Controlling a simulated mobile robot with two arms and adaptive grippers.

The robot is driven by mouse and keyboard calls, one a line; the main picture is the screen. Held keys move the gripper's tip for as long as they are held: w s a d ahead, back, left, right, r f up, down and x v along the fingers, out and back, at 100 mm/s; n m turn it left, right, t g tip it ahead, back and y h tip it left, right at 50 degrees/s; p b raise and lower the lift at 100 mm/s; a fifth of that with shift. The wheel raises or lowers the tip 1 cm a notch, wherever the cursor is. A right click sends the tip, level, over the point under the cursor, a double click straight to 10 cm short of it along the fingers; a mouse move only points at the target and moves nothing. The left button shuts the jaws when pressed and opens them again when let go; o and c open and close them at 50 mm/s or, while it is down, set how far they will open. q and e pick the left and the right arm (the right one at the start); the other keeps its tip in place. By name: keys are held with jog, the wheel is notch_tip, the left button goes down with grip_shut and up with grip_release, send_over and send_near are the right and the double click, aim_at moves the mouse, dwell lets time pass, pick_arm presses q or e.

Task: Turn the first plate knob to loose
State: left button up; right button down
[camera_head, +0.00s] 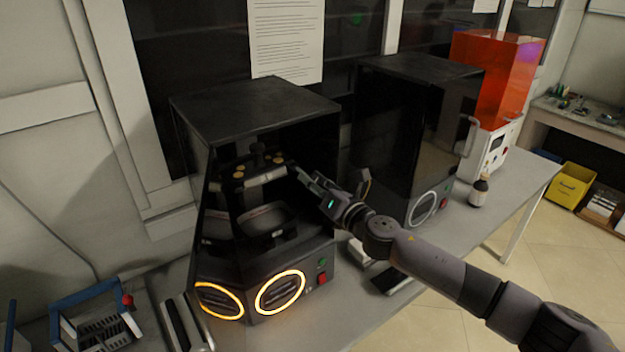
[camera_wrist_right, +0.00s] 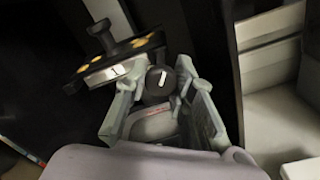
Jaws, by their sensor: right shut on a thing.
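My right gripper (camera_head: 303,178) reaches from the right into the open front of the left black machine (camera_head: 255,100). In the right wrist view, the fingers of the right gripper (camera_wrist_right: 165,95) are shut on a round black knob (camera_wrist_right: 160,82) with a white mark line. The knob sits at the end of a light metal bar. In the head view the gripper hides this knob. A dark plate (camera_wrist_right: 85,78) with gold screws and a black handle (camera_wrist_right: 106,35) is beside the knob; the handle also shows in the head view (camera_head: 258,153). My left gripper is not in view.
A vat-like tray (camera_head: 268,218) is below the plate inside the machine. Two orange-lit rings (camera_head: 280,292) are on its front. A second, closed black machine (camera_head: 405,130) stands right, with a small bottle (camera_head: 479,191) beyond it. A blue rack (camera_head: 95,310) is at front left.

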jog(key=n, duration=0.2)
jog(key=n+p, duration=0.1)
jog(key=n, duration=0.1)
jog(key=shift+f+n, duration=0.2)
jog(key=shift+n, duration=0.2)
dwell(0.4)
jog(key=c, duration=1.7)
grip_release()
jog(key=o, duration=0.3)
jog(key=shift+r, duration=0.1)
jog(key=shift+o, duration=0.2)
jog(key=shift+d, duration=0.1)
